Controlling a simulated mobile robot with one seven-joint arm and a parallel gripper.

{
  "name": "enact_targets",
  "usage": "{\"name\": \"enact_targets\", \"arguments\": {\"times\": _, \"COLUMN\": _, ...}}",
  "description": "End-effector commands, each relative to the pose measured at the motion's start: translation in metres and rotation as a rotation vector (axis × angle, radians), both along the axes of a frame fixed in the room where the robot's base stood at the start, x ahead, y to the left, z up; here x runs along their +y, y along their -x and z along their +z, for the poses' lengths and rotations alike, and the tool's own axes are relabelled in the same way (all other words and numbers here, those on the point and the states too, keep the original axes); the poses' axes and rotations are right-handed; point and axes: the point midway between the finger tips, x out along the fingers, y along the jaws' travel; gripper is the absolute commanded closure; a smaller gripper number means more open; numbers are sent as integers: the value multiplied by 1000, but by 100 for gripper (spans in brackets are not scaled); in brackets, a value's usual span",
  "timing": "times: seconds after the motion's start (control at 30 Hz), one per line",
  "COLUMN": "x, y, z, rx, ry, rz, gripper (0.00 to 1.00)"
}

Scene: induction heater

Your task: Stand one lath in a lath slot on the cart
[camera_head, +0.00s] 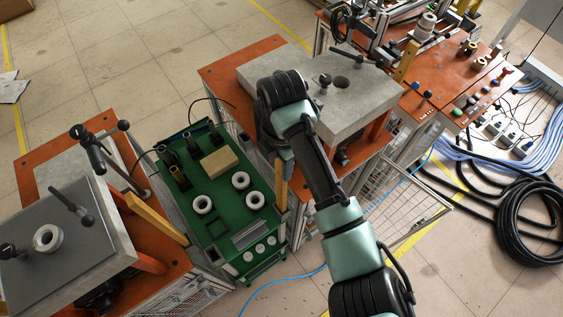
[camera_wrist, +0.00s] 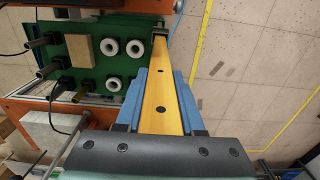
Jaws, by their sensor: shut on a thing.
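A yellow wooden lath (camera_wrist: 165,105) with dark holes is clamped between the blue fingers of my gripper (camera_wrist: 160,78). Its far end reaches a black lath slot (camera_wrist: 160,34) at the edge of the green cart (camera_wrist: 93,23). I cannot tell whether the end is inside the slot or just above it. In the head view the held lath (camera_head: 281,184) shows roughly upright beside the right edge of the cart (camera_head: 214,229), below my arm. My fingers are hidden behind the arm there.
The cart carries white rings (camera_head: 241,180), a tan block (camera_head: 219,163) and black holders (camera_head: 180,178). Orange-topped heater stations stand on both sides, the left with a yellow bar (camera_head: 155,218), the right with a grey slab (camera_head: 355,100). A blue hose (camera_head: 290,281) lies on the floor.

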Motion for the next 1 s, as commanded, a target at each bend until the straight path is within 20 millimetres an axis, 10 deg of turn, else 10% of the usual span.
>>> {"name": "enact_targets", "arguments": {"times": 0.13, "x": 0, "y": 0, "z": 0, "rx": 0, "ry": 0, "rz": 0, "gripper": 100}}
{"name": "enact_targets", "arguments": {"times": 0.17, "x": 0, "y": 0, "z": 0, "rx": 0, "ry": 0, "rz": 0, "gripper": 61}}
{"name": "enact_targets", "arguments": {"times": 0.37, "x": 0, "y": 0, "z": 0, "rx": -1, "ry": 1, "rz": 0, "gripper": 28}}
{"name": "enact_targets", "arguments": {"times": 0.77, "x": 0, "y": -1, "z": 8, "rx": -2, "ry": 1, "rz": 0, "gripper": 28}}
{"name": "enact_targets", "arguments": {"times": 1.0, "x": 0, "y": -2, "z": 53, "rx": -8, "ry": 2, "rz": 4, "gripper": 28}}
